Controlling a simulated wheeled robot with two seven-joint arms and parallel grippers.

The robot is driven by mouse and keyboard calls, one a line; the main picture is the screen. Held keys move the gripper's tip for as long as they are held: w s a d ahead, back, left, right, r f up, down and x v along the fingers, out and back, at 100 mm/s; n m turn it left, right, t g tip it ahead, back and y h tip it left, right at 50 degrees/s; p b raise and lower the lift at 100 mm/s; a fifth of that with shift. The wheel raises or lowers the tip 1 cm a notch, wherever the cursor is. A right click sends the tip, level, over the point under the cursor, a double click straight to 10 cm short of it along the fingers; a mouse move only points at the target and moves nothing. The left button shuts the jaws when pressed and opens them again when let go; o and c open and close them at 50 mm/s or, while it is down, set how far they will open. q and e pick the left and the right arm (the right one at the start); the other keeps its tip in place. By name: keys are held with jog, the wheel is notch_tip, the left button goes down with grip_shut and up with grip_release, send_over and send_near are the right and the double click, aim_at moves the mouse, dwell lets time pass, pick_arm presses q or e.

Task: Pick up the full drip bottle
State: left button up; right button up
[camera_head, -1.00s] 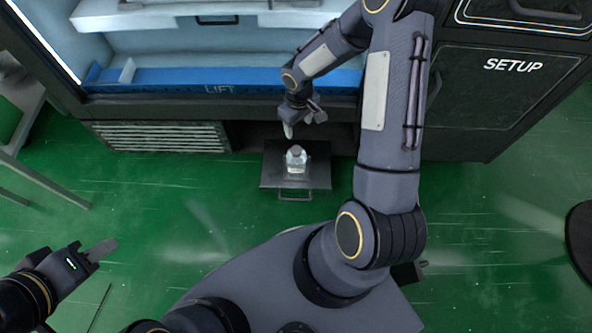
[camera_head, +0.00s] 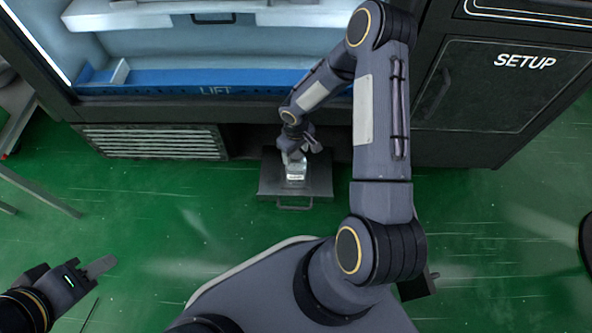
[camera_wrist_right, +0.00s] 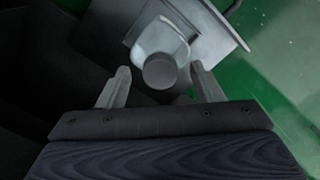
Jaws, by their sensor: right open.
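The drip bottle (camera_head: 296,176) is clear with a pale label and stands upright on a small dark drawer tray (camera_head: 268,186) that juts out below the machine. In the right wrist view the bottle (camera_wrist_right: 160,42) shows from above, with its round grey cap (camera_wrist_right: 160,71) between my fingers. My right gripper (camera_head: 296,156) is at the top of the bottle and hides its cap in the head view. Its two fingers (camera_wrist_right: 160,88) are apart on either side of the cap, without visible contact. My left gripper (camera_head: 98,268) is far off at the lower left, and its finger gap is not clear.
The machine has a blue ledge marked LIFT (camera_head: 180,82) above the tray and a vent grille (camera_head: 150,143) to its left. A dark SETUP panel (camera_head: 495,85) is at the right. Green floor (camera_head: 150,215) lies open in front.

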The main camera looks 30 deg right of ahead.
jog(key=shift+f, duration=0.2)
grip_shut()
jog(key=shift+r, duration=0.1)
dwell(0.5)
